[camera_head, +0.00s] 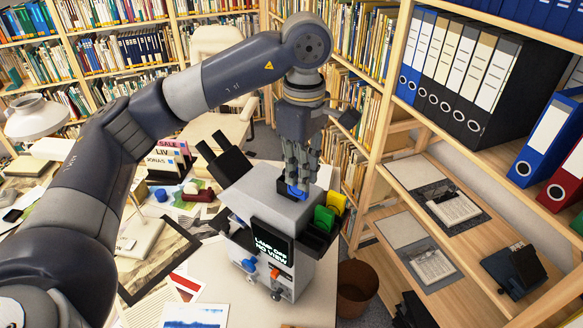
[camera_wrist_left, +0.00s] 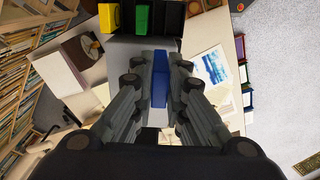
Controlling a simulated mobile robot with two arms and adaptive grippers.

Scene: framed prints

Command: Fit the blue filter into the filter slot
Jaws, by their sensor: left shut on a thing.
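My left gripper (camera_head: 297,180) points down over the top of a grey viewer machine (camera_head: 268,212). It is shut on the blue filter (camera_head: 293,191), whose lower end shows below the fingertips. In the left wrist view the blue filter (camera_wrist_left: 160,80) stands between the two fingers (camera_wrist_left: 159,90). A dark part (camera_head: 283,186) on the machine's top, likely the filter slot, is right beside the blue filter. I cannot tell whether the filter is inside it or just above. My right gripper is not in view.
A green filter (camera_head: 324,217) and a yellow filter (camera_head: 336,201) sit in black holders on the machine's right side. Its screen (camera_head: 271,247) reads "LAMP OFF NO VIEW". Prints and papers cover the desk at left. A shelf with binders (camera_head: 465,70) stands at right.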

